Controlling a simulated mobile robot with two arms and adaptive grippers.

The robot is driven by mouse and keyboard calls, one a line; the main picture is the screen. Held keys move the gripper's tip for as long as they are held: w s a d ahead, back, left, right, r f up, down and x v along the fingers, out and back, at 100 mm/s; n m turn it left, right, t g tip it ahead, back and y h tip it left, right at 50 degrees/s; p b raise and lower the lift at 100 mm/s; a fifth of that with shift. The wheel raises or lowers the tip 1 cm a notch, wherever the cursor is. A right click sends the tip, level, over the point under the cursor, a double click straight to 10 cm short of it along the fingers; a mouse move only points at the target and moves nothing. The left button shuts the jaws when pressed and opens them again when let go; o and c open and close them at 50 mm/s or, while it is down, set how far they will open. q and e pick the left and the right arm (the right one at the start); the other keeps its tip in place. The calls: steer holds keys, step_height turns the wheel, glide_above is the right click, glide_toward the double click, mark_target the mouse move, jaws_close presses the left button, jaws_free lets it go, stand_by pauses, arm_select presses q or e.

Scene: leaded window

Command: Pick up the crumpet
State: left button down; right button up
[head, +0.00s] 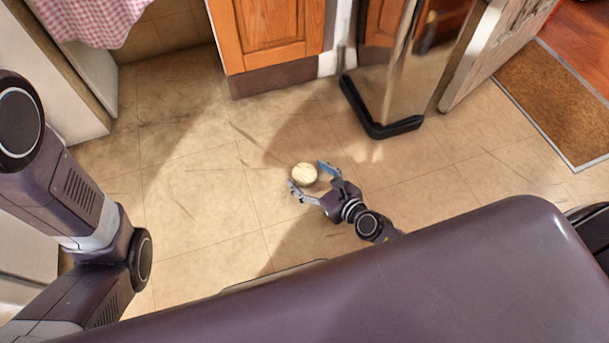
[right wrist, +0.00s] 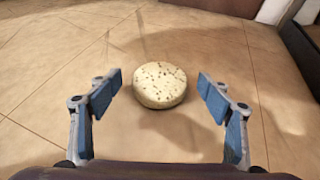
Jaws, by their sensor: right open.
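The crumpet (head: 304,174) is a small, round, pale cream disc on the tiled floor. In the right wrist view the crumpet (right wrist: 160,85) shows brown specks on its top and lies between and a little beyond the blue fingertips. My right gripper (head: 309,176) is open and empty, with one finger on each side of the crumpet in the head view. In the right wrist view the open fingers (right wrist: 160,90) show clear gaps to it on both sides. My left arm shows at the left of the head view, but its gripper is out of view.
An orange wooden cabinet (head: 268,35) stands behind the crumpet. A glossy upright panel with a black base (head: 383,127) stands to the right of it. A brown doormat (head: 560,95) lies at far right. The floor (head: 200,195) left of the crumpet is clear.

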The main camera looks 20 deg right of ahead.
steer(key=shift+c, duration=0.2)
steer(key=c, duration=1.2)
